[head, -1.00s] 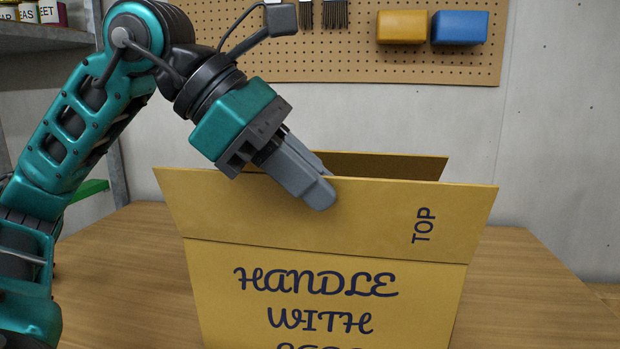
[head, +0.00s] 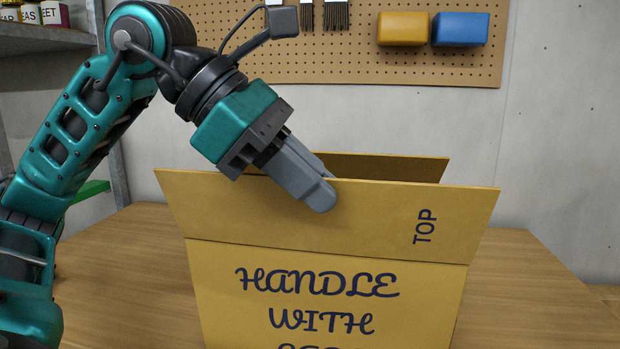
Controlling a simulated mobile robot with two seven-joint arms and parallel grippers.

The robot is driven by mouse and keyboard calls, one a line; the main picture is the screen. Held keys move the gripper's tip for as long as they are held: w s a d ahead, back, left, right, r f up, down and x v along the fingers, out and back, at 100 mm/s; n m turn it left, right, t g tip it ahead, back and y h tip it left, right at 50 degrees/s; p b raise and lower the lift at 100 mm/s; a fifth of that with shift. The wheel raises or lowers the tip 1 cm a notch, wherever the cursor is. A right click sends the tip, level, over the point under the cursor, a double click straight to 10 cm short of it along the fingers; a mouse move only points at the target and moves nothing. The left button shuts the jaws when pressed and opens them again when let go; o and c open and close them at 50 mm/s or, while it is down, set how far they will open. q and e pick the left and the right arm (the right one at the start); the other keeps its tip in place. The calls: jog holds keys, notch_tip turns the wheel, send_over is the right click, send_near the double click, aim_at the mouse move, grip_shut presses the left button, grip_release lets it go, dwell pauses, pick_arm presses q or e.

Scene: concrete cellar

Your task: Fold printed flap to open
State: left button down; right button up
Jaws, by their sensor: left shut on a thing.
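A yellow-brown cardboard box (head: 330,300) stands on the wooden table, with dark script "HANDLE WITH" on its front face and a further line cut off by the frame's lower edge. Its front flap (head: 370,222), printed "TOP" at the right, stands up and leans slightly outward towards me. My left gripper (head: 318,188) is shut on the flap's upper edge near the middle, one finger on the near side and the other mostly hidden behind. A back flap (head: 390,167) shows upright behind it. The box's inside is hidden. My right gripper is not in view.
The wooden table (head: 540,300) is clear to the right of the box. A pegboard (head: 340,60) with a yellow bin (head: 402,28), a blue bin (head: 460,28) and brushes hangs on the wall behind. A shelf with cans (head: 40,38) is at the upper left.

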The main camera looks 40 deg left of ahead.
pick_arm(q)
jog(key=shift+s+d+f, duration=0.15)
jog(key=shift+f, duration=0.35)
jog(key=c, duration=1.4)
grip_release()
jog(key=shift+o, duration=0.4)
jog(key=shift+r, duration=0.3)
jog(key=p+v, duration=0.1)
jog(key=v, duration=1.1)
jog(key=shift+a+r, duration=0.3)
